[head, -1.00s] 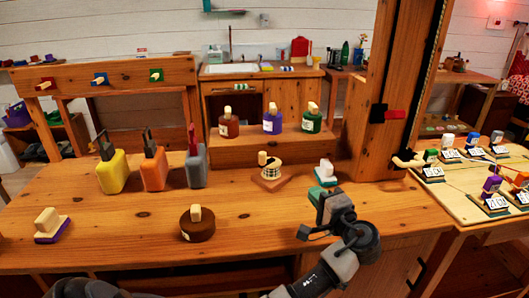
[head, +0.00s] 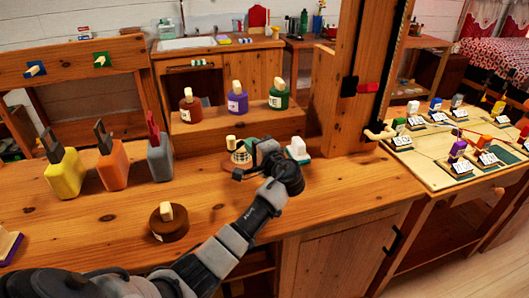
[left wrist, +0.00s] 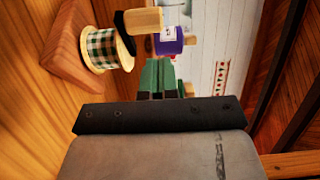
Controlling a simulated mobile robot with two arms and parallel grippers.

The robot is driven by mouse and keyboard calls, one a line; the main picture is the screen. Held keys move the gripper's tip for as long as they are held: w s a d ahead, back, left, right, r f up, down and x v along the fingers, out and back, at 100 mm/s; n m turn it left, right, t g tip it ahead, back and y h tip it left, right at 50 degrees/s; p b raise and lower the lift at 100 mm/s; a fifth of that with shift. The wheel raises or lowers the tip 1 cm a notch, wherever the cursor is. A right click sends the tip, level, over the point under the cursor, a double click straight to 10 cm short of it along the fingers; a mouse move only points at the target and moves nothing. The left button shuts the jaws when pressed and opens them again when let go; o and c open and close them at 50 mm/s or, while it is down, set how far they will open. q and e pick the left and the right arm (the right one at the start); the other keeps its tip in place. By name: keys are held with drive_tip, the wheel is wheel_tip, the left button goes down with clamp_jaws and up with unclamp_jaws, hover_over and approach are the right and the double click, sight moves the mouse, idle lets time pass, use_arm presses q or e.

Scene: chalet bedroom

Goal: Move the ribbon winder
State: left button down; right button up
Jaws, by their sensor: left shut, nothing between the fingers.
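The ribbon winder (head: 238,158), a wooden base with a green-and-white checked spool and a pale knob, stands on the workbench (head: 330,185). It is partly hidden behind my left gripper (head: 252,147) in the head view. In the left wrist view the winder's checked spool (left wrist: 101,48) is at the upper left. My left gripper's green fingers (left wrist: 159,77) are shut and empty, to the right of the spool and apart from it in that view. My right gripper is not in view.
A round brown piece (head: 168,224) is at the front. Yellow (head: 64,178), orange (head: 113,170) and grey (head: 160,160) bottles stand left. A post (head: 350,80) rises behind; bench is clear at front right.

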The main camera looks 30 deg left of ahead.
sight(229, 141)
use_arm(q)
drive_tip(key=shift+s+a, duration=0.35)
drive_tip(key=shift+a, duration=0.4)
drive_tip(key=shift+s+a, duration=0.3)
drive_tip(key=shift+a, duration=0.4)
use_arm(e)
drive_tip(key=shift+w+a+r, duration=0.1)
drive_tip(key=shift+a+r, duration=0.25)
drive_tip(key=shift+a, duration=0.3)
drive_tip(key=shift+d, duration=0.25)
use_arm(q)
drive_tip(key=shift+s+a+p, duration=0.25)
drive_tip(key=shift+s+a, duration=0.05)
drive_tip(key=shift+a, duration=0.45)
drive_tip(key=shift+s+a+p, duration=0.25)
drive_tip(key=shift+s+a, duration=0.05)
drive_tip(key=shift+a, duration=0.45)
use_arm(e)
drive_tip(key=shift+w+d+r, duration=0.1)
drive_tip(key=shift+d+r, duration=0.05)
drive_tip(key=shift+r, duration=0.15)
use_arm(q)
drive_tip(key=shift+w, duration=0.1)
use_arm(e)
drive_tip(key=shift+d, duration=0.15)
